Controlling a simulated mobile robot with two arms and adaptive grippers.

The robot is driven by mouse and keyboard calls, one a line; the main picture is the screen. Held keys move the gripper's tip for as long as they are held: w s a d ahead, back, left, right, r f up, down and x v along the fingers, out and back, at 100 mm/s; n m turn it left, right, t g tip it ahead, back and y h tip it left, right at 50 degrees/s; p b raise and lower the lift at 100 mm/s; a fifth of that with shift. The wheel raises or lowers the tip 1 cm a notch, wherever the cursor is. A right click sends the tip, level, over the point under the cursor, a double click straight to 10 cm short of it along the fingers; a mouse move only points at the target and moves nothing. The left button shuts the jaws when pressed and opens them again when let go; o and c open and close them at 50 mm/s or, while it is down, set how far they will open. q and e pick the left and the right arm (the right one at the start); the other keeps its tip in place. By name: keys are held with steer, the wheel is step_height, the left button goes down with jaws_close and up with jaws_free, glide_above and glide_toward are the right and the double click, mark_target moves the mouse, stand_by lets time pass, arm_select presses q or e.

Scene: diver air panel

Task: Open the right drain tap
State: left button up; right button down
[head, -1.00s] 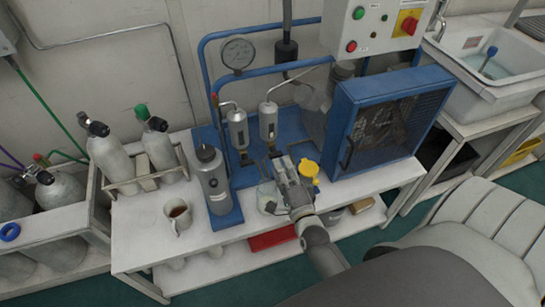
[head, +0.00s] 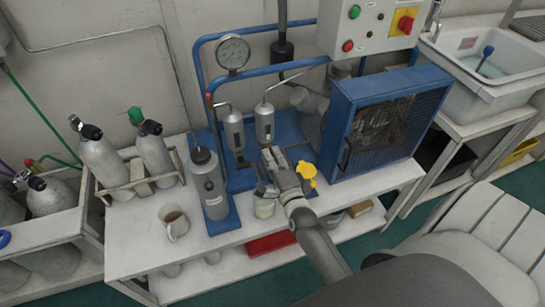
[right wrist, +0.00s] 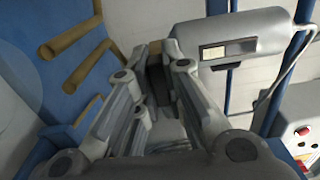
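Two small grey cylinders with taps below them hang on the blue panel (head: 284,125) in the head view. The left drain tap (head: 242,161) has a dark handle pointing down. My right gripper (head: 274,155) is just below the right cylinder (head: 264,122) and mostly hides the right drain tap there. In the right wrist view, the right gripper's fingers (right wrist: 158,75) stand apart, with a dark narrow piece (right wrist: 155,72), likely the tap handle, between or just beyond their tips. I cannot tell whether they touch it. My left gripper is not in view.
A grey bottle (head: 209,184) and a white mug (head: 174,222) stand left of my right gripper. The blue caged unit (head: 385,120) stands further right.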

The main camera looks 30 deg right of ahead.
stand_by(0.4)
steer(key=n+p, duration=0.1)
steer(key=n, duration=0.2)
steer(key=shift+r+p, duration=0.1)
steer(key=shift+p, duration=0.3)
steer(key=n+p, duration=0.1)
steer(key=n, duration=0.3)
steer(key=shift+n+p, duration=0.3)
steer(key=shift+p, duration=0.1)
steer(key=n+p, duration=0.1)
steer(key=n, duration=0.2)
steer(key=shift+n, duration=0.4)
steer(key=shift+f+n+p, duration=0.2)
steer(key=shift+n+p, duration=0.3)
steer(key=shift+n, duration=1.7)
steer(key=c, duration=1.5)
jaws_free()
